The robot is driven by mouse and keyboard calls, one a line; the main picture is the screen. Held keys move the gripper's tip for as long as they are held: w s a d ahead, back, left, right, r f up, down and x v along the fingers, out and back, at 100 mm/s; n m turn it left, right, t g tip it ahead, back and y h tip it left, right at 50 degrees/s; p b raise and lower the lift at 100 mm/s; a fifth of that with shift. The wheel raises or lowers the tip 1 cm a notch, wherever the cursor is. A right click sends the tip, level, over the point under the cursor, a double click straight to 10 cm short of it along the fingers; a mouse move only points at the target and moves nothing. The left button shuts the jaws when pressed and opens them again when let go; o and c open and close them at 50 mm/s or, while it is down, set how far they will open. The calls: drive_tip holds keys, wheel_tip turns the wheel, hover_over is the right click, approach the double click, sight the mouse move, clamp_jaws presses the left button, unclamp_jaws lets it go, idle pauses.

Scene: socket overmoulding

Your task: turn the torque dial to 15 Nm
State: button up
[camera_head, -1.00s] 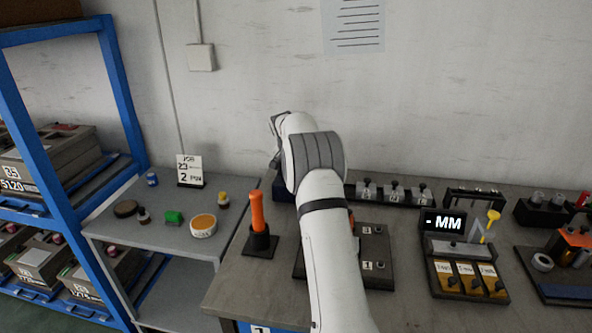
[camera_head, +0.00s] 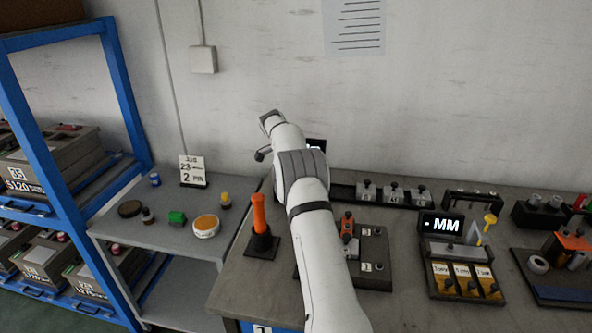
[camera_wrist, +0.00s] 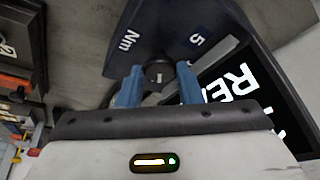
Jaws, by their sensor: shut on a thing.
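In the wrist view a dark round dial knob (camera_wrist: 158,72) sits on a dark blue panel (camera_wrist: 165,28) marked "Nm" and a number that looks like 5. My gripper (camera_wrist: 158,84) has its two blue fingers on either side of the knob, shut on it. A pale pointer mark shows on the knob, but the value it points to cannot be read. A lit display (camera_wrist: 245,95) with partly cut-off letters lies to the right.
An upright orange-handled tool (camera_head: 259,215) stands left of my arm. A display reading "MM" (camera_head: 441,225) stands farther right. The wall is behind.

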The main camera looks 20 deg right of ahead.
drive_tip(key=shift+a, duration=0.15)
drive_tip(key=o, duration=1)
drive_tip(key=shift+r, duration=0.1)
drive_tip(key=v, duration=0.7)
drive_tip(key=shift+w+a+r, duration=0.1)
drive_tip(key=shift+r, duration=0.25)
